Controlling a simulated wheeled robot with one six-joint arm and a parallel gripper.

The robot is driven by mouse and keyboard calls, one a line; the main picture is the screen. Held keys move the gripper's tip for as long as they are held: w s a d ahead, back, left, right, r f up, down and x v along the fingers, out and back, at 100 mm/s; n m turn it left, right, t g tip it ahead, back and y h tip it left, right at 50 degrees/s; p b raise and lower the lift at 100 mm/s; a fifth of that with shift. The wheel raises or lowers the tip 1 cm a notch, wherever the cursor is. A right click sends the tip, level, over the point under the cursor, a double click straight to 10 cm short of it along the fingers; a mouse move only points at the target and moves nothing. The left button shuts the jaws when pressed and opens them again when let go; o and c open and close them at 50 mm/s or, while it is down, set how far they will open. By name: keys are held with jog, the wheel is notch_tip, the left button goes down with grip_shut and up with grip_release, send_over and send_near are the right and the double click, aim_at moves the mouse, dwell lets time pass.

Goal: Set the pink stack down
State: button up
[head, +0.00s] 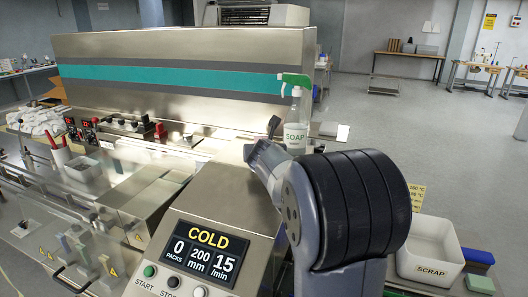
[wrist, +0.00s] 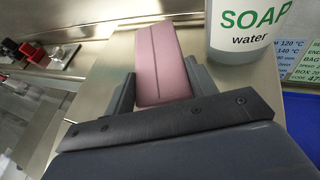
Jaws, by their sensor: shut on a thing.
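The pink stack (wrist: 160,62) is a block with a lengthwise seam, seen in the wrist view between the two dark fingers of my gripper (wrist: 160,84). The gripper is shut on its sides. Behind it lies a bare metal surface; I cannot tell whether the stack touches it.
A soap water spray bottle (head: 296,120) stands close to the right of the gripper; it is also in the wrist view (wrist: 240,28). A control panel (head: 200,252) reads COLD. A white scrap bin (head: 430,250) and a blue bin (head: 478,257) are at right.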

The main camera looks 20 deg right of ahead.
jog(key=o, duration=0.9)
jog(key=shift+o, duration=0.2)
